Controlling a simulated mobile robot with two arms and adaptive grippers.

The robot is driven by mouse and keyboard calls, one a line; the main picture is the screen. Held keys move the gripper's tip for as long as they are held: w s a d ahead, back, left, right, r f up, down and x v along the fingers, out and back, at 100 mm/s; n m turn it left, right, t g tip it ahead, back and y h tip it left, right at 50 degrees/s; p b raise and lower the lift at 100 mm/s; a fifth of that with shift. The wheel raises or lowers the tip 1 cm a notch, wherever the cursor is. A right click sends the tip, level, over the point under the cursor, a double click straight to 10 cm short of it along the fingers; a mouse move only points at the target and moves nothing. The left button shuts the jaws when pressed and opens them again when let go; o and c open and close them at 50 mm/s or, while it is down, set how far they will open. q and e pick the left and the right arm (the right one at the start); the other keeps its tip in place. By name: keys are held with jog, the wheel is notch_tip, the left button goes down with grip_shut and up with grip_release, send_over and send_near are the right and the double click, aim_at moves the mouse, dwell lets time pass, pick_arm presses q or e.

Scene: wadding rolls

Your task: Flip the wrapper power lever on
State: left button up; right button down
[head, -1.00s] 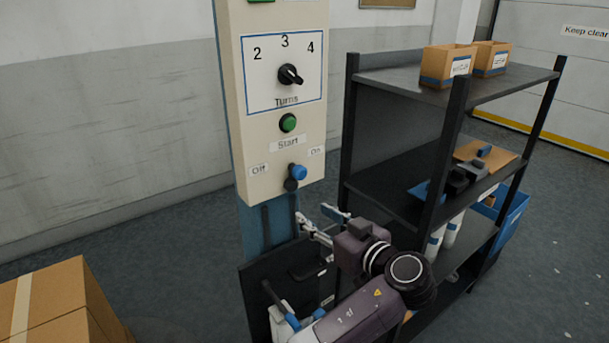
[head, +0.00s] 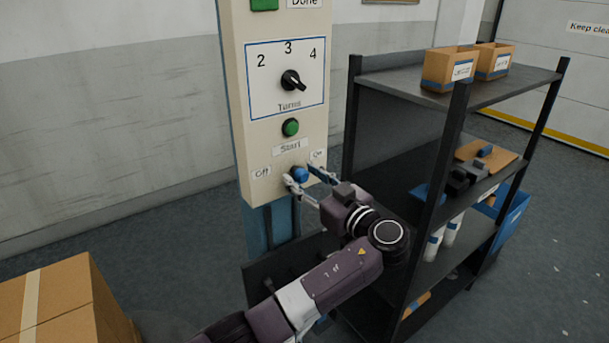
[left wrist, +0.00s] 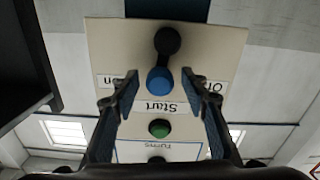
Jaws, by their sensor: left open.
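The wrapper power lever has a round blue knob (head: 300,175) and sits low on the cream control panel (head: 235,95), between the Off label (head: 262,174) on the left and the On label (head: 319,155) on the right. My left gripper (head: 302,177) is open, with one finger on each side of the knob. In the left wrist view, which is upside down, the blue knob (left wrist: 160,80) lies between the open fingers, with its dark pivot (left wrist: 167,40) above it. I cannot tell whether the fingers touch the knob. My right gripper is out of view.
Above the lever are the green Start button (head: 291,127) and the Turns dial (head: 291,80). A dark shelf rack (head: 455,125) with small boxes stands close to the right of my left arm. Cardboard boxes (head: 60,305) stand at the lower left.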

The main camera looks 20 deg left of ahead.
pick_arm(q)
jog(key=shift+c, duration=0.3)
grip_shut()
jog(key=shift+d+f, duration=0.1)
jog(key=shift+w+d+f+m+b, duration=0.1)
jog(key=shift+w+d+m+b, duration=0.1)
jog(key=shift+m+b, duration=0.35)
jog(key=shift+w+d+f+m+b, duration=0.1)
jog(key=shift+w+m+b, duration=0.05)
jog(key=shift+m+b, duration=0.4)
jog(key=shift+w+d+f+m+b, duration=0.15)
jog(key=shift+w+m+b, duration=0.15)
jog(key=shift+m, duration=0.6)
jog(key=shift+w+d+f+m+b, duration=0.15)
jog(key=shift+m+b, duration=0.25)
jog(key=shift+m, duration=0.5)
jog(key=shift+o, duration=0.3)
grip_release()
jog(key=shift+r, duration=0.1)
